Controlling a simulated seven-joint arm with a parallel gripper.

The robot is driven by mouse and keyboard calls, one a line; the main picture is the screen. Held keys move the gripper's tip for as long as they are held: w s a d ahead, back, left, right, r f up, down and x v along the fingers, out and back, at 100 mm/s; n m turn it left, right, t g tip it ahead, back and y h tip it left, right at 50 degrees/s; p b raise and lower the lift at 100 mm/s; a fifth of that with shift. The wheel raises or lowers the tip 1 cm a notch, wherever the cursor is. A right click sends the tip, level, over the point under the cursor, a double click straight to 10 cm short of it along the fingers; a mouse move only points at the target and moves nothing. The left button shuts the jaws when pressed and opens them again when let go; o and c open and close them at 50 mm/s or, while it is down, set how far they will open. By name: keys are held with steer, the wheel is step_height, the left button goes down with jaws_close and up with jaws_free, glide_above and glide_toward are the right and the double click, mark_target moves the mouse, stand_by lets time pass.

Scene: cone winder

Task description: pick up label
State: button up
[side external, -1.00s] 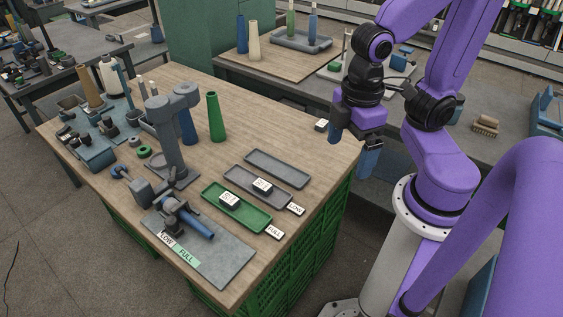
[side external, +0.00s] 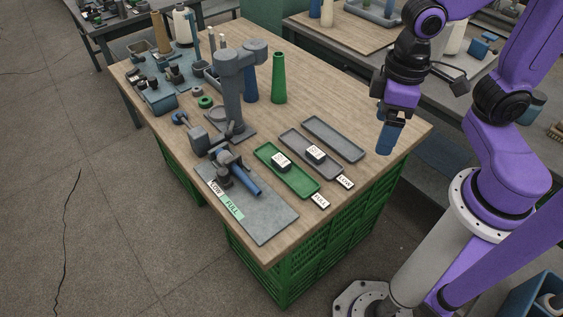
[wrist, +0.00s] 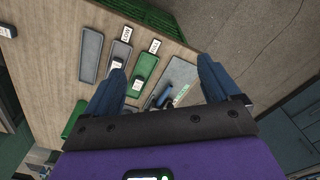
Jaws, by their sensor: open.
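Two printed cards lie on the table: LOW (side external: 345,183) by the end of the dark grey tray (side external: 294,138), and FULL (side external: 320,201) by the green tray (side external: 300,185). A black block with a white label (side external: 316,152) sits on the dark grey tray, and another labelled block (side external: 281,162) sits on the green tray. My gripper (side external: 386,150) is open and empty, above the table's right part. Its blue fingers (wrist: 162,84) spread wide in the wrist view.
An empty grey tray (side external: 334,141) lies beside the other two. A grey stand (side external: 232,95), a green cone (side external: 279,80) and a grey plate (side external: 265,215) with a LOW/FULL strip (side external: 229,206) share the table. Bare wood lies around the trays and along the front edge.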

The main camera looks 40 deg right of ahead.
steer(key=w+a+f+m, duration=0.2)
steer(key=w+a+m, duration=0.1)
steer(key=w+m, duration=0.35)
steer(key=m, duration=1.9)
glide_above(281, 160)
steer(key=d, duration=0.1)
step_height(281, 160, down, 22)
steer(key=shift+w+r, duration=0.1)
steer(key=f, duration=0.2)
steer(key=a+f, duration=0.1)
steer(key=f, duration=0.1)
steer(key=shift+f, duration=0.65)
steer(key=c, duration=1.1)
